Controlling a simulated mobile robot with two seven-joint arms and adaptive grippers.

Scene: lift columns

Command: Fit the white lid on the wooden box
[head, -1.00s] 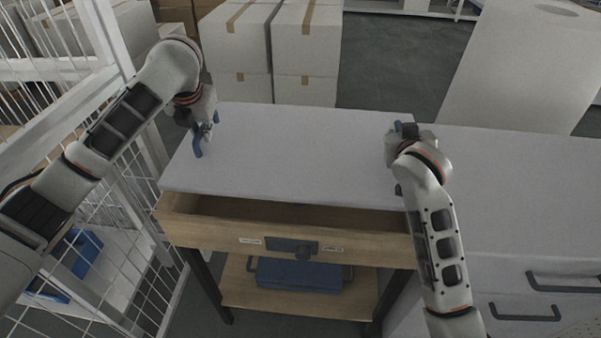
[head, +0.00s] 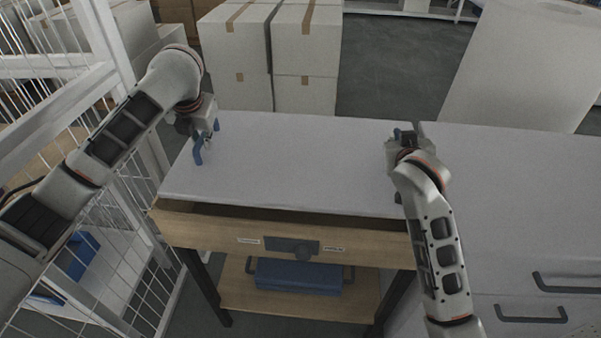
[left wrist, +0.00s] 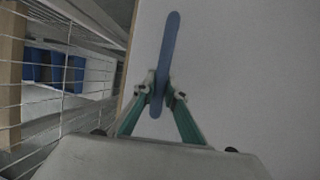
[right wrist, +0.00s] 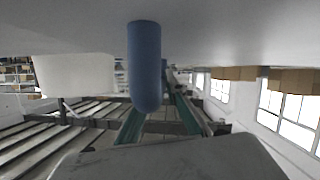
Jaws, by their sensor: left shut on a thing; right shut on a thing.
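The white lid (head: 295,160) is a broad flat panel over the wooden box (head: 220,232). A dark gap shows between the lid's front edge and the box's front wall, so the lid is not flush there. My left gripper (head: 208,141) is shut on the blue handle (left wrist: 168,50) at the lid's left end. My right gripper (head: 403,140) is at the lid's right end, shut on the other blue handle (right wrist: 145,65). The box's back and right sides are hidden under the lid and behind my right arm.
A white wire cage (head: 120,215) stands close on the left. A white counter (head: 530,190) with dark handles adjoins on the right. White cartons (head: 305,50) stand behind. A blue case (head: 298,275) lies on the shelf below the box.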

